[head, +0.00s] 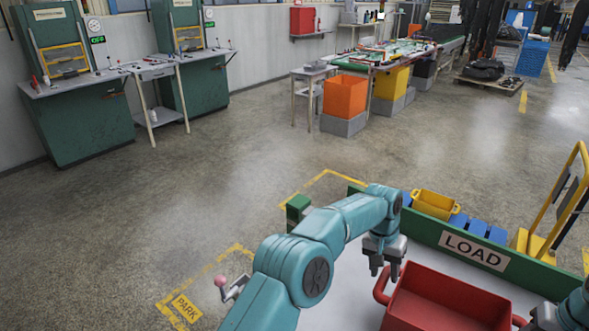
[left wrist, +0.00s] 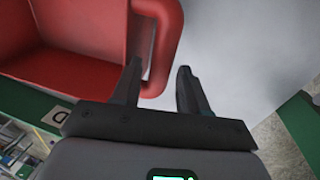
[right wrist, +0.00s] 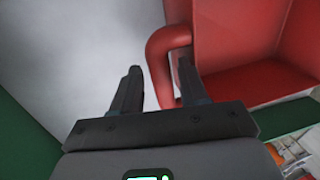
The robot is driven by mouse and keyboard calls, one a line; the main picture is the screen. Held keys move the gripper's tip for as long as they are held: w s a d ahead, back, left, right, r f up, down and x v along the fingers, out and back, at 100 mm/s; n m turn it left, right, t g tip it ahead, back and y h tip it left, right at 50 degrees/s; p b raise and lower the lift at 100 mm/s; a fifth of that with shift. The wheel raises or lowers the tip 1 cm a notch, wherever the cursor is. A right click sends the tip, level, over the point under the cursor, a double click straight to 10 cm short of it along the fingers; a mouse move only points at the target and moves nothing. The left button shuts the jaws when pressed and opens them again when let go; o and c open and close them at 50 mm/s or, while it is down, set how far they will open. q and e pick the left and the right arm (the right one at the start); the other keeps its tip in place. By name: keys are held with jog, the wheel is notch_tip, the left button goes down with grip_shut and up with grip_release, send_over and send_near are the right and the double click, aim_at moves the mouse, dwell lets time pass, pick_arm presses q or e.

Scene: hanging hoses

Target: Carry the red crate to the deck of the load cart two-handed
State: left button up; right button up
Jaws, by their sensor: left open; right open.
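The red crate (head: 445,304) is an open box with a loop handle at each end. It appears to rest on the pale grey deck (head: 345,300) of the load cart, inside the green wall with the LOAD sign. My left gripper (head: 387,268) is open at the crate's left handle (head: 381,285). In the left wrist view the handle bar (left wrist: 168,50) runs between the open fingers (left wrist: 158,78). In the right wrist view my right gripper (right wrist: 158,78) is open, with the other handle (right wrist: 158,68) between its fingers. Whether the fingers touch the handles, I cannot tell.
The green LOAD wall (head: 425,232) stands behind the crate, with a yellow bin (head: 435,204) and blue boxes (head: 487,230) beyond it. A yellow-framed trolley (head: 560,205) stands at the right. The floor (head: 180,190) to the left is clear, with yellow PARK markings (head: 187,306).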

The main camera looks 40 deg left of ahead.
pick_arm(q)
jog(key=shift+w+a+r, duration=0.1)
jog(key=shift+a+r, duration=0.05)
jog(key=shift+r, duration=0.45)
pick_arm(e)
jog(key=shift+w+d+r, duration=0.1)
jog(key=shift+r, duration=0.45)
pick_arm(q)
jog(key=shift+a+r, duration=0.15)
jog(key=shift+r, duration=0.7)
jog(key=shift+a+r, duration=0.15)
jog(key=shift+r, duration=0.65)
pick_arm(e)
jog(key=shift+d+r, duration=0.15)
jog(key=shift+r, duration=0.7)
jog(key=shift+d+r, duration=0.15)
jog(key=shift+r, duration=0.65)
pick_arm(q)
jog(key=shift+o, duration=0.3)
jog(key=o, duration=0.5)
pick_arm(e)
jog(key=o, duration=0.6)
jog(key=shift+c, duration=0.2)
